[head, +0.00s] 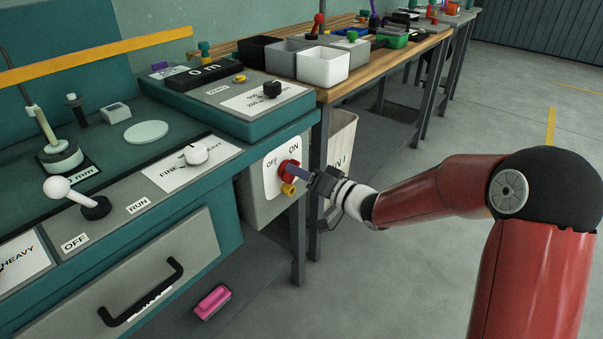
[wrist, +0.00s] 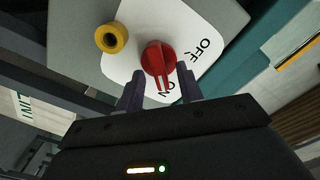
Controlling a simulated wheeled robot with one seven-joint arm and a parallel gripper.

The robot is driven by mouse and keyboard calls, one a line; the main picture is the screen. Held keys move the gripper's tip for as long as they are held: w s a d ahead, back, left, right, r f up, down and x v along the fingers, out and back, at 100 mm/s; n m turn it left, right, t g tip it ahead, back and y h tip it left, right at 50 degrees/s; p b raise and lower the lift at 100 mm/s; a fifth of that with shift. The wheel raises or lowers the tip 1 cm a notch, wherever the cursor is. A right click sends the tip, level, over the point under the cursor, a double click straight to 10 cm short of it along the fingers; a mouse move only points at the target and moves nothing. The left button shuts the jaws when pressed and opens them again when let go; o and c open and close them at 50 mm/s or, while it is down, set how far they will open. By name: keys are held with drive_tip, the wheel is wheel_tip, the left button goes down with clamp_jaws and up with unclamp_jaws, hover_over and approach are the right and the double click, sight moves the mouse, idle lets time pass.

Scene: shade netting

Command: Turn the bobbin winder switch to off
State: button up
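The bobbin winder switch is a red rotary knob (head: 289,168) on a white plate (head: 270,180), on the side of the grey box under the bench's right end. In the wrist view the knob (wrist: 158,58) has a raised grip pointing at the ON label, which is partly covered. The OFF label (wrist: 210,48) is readable to the right. My gripper (head: 299,172) is right in front of the knob. In the wrist view my gripper (wrist: 160,82) has its two fingers apart, one on each side of the knob's grip, with gaps visible; contact cannot be told.
A yellow round fitting (wrist: 111,37) sits close beside the knob. The teal bench has a white-ball lever (head: 57,188) and a white dial (head: 195,153). A wooden table (head: 375,70) with bins stands behind. The floor at right is clear.

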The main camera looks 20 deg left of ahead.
drive_tip(key=shift+c, duration=0.5)
clamp_jaws()
drive_tip(key=shift+n+b, duration=0.3)
drive_tip(key=shift+s+a+f+n+b, duration=0.1)
drive_tip(key=shift+s+n+b, duration=0.05)
drive_tip(key=shift+n+b, duration=2.45)
drive_tip(key=shift+s+n+b, duration=0.15)
drive_tip(key=shift+n+b, duration=1.85)
drive_tip(key=shift+n, duration=1.05)
drive_tip(key=shift+s+a+f+n+b, duration=0.1)
drive_tip(key=shift+s+n+b, duration=0.05)
drive_tip(key=shift+n+b, duration=2.45)
drive_tip(key=shift+r+n, duration=0.15)
drive_tip(key=shift+n, duration=0.3)
